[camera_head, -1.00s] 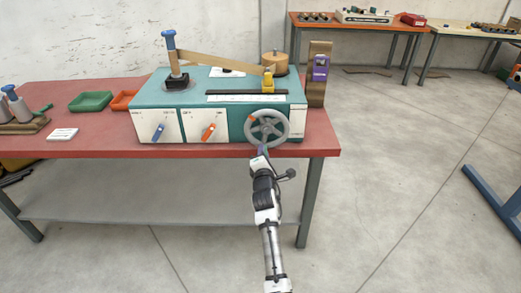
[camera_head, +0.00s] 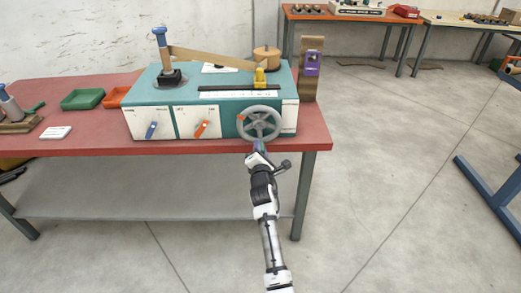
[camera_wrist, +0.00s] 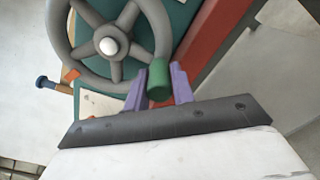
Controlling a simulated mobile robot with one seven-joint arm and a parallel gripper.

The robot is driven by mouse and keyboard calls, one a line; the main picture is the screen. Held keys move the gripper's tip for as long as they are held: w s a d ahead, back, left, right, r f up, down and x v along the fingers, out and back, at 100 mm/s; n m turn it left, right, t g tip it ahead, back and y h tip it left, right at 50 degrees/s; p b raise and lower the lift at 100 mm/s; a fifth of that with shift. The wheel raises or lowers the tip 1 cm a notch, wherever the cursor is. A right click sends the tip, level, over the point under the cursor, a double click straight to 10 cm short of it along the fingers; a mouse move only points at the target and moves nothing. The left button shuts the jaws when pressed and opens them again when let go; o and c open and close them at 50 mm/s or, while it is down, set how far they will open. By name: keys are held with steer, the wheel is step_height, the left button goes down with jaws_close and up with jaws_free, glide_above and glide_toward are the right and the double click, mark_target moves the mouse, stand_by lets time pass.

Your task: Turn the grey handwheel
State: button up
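The grey handwheel (camera_head: 259,107) is on the right part of the machine's front. In the wrist view its rim (camera_wrist: 62,40), spokes and pale hub show. A small orange mark is on its rim, at the left in the head view. A green handle (camera_wrist: 159,80) stands out from the rim. My gripper (camera_wrist: 160,84) has its two purple fingers on either side of this handle and looks shut on it. In the head view my gripper (camera_head: 260,147) is at the bottom of the wheel; the handle is hardly visible there.
The teal and white winder (camera_head: 214,122) stands on a red table (camera_head: 90,147). A blue lever (camera_head: 151,130) and an orange lever (camera_head: 201,128) are left of the wheel. Green and orange trays lie further left.

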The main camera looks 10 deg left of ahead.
steer(key=o, duration=0.3)
steer(key=shift+o, duration=0.2)
steer(key=b+v, duration=0.3)
steer(key=v, duration=1)
steer(key=shift+s+b, duration=0.3)
steer(key=shift+s, duration=0.1)
steer(key=shift+d, duration=0.1)
